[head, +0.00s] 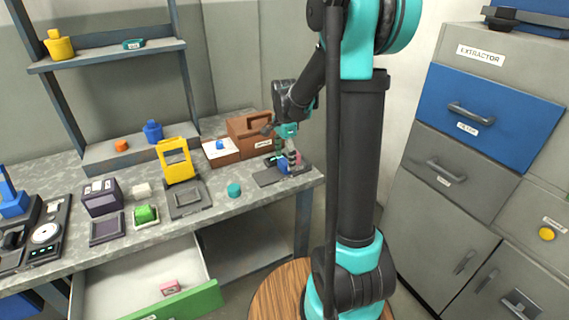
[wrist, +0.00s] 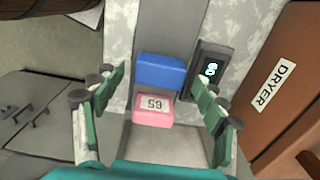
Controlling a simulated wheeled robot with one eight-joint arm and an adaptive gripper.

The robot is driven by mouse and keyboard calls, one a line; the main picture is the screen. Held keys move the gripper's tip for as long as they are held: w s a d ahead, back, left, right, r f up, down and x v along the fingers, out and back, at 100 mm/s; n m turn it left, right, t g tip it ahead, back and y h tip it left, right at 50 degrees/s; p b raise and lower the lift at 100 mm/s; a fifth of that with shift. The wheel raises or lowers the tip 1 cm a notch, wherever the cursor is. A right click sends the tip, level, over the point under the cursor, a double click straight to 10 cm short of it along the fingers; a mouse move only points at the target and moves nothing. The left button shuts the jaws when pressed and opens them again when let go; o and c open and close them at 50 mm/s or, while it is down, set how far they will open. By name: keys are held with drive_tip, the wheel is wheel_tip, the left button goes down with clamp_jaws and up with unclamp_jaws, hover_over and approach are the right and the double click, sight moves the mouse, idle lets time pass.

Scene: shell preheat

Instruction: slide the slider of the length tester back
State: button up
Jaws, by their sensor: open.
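The length tester shows in the wrist view as a grey track (wrist: 168,30) with a small dark display (wrist: 208,72) beside it. A blue block (wrist: 160,71), which looks like its slider, sits across the track. A pink block (wrist: 153,108) with a white number label lies right next to the blue block, on the side nearer my wrist. My gripper (wrist: 162,80) is open, with one finger on each side of the blue block and no clear contact. In the head view my gripper (head: 289,152) reaches down over the tester (head: 268,177) and partly hides it.
A brown dryer (wrist: 290,85) stands close beside the tester, to the right in the wrist view. In the head view a yellow-framed device (head: 187,198) and a teal piece (head: 234,190) are to the left. A green-fronted drawer (head: 205,300) stands open below.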

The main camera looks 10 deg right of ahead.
sight(277, 172)
drive_tip(key=shift+f, duration=1.15)
drive_tip(key=shift+c, duration=0.4)
clamp_jaws()
drive_tip(key=shift+s+a, duration=0.25)
drive_tip(key=shift+a, duration=0.45)
drive_tip(key=shift+s+a, duration=0.2)
drive_tip(key=shift+a, duration=0.45)
drive_tip(key=shift+o, duration=0.4)
unclamp_jaws()
drive_tip(key=shift+a, duration=0.1)
wheel_tip(277, 172, up, 12)
